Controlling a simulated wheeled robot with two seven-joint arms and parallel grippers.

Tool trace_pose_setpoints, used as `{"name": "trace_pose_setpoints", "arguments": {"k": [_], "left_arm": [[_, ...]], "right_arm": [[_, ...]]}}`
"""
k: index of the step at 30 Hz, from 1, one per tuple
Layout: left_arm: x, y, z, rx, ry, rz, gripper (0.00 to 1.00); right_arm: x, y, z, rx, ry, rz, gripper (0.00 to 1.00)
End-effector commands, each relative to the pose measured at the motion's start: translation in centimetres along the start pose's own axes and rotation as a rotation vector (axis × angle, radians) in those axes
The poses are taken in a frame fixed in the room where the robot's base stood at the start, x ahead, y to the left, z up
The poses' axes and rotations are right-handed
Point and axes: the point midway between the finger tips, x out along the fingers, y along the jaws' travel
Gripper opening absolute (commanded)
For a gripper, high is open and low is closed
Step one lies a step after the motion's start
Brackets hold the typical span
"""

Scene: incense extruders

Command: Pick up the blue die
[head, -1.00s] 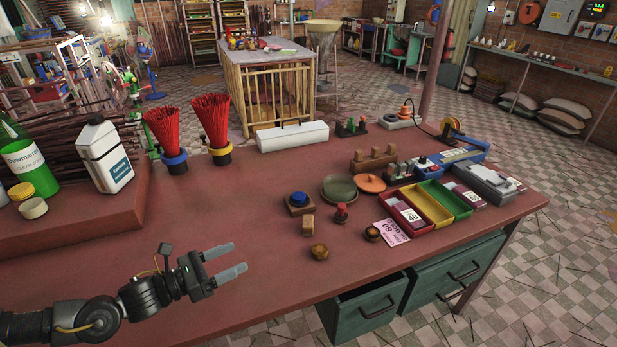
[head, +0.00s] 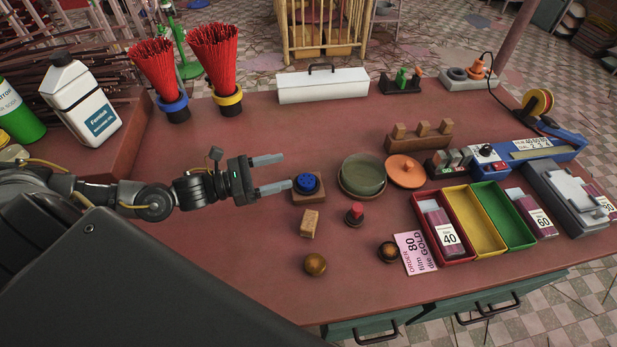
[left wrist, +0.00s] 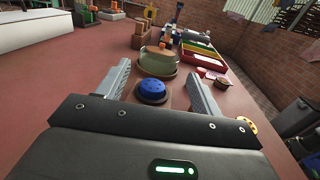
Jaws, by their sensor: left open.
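The blue die (head: 306,182) is a round blue piece with small dark holes in its top. It sits on a square wooden base (head: 310,198) on the red-brown table. My left gripper (head: 275,174) is open and empty, just left of the die, with its fingers pointing right at it. In the left wrist view the die (left wrist: 152,90) lies ahead, between the lines of the two spread fingers (left wrist: 155,85). The right gripper does not show in either view.
A green bowl (head: 363,174) stands close to the right of the die. A wooden block (head: 310,223), a red-topped stamp (head: 354,212) and a round brown knob (head: 315,264) are nearer the front. Red, yellow (head: 474,221) and green trays stand at right. Bare table lies behind the die.

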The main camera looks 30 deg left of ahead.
Motion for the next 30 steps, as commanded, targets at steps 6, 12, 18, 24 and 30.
{"name": "trace_pose_setpoints", "arguments": {"k": [6,12,18,24,30], "left_arm": [[0.1,0.0,-4.4,-0.003,0.0,0.001,0.66],[1.0,0.0,-5.5,-0.001,-0.003,0.001,0.66],[1.3,0.0,-5.7,-0.001,0.0,0.001,0.66],[4.0,0.0,-5.2,-0.001,-0.005,0.001,0.66],[6.8,0.0,-5.4,-0.001,-0.002,0.0,0.66]], "right_arm": [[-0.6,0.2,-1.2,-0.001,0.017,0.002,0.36],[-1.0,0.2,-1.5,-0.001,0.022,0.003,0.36],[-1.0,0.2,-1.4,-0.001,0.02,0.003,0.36],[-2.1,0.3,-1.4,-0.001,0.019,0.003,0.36],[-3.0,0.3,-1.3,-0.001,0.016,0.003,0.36]]}}
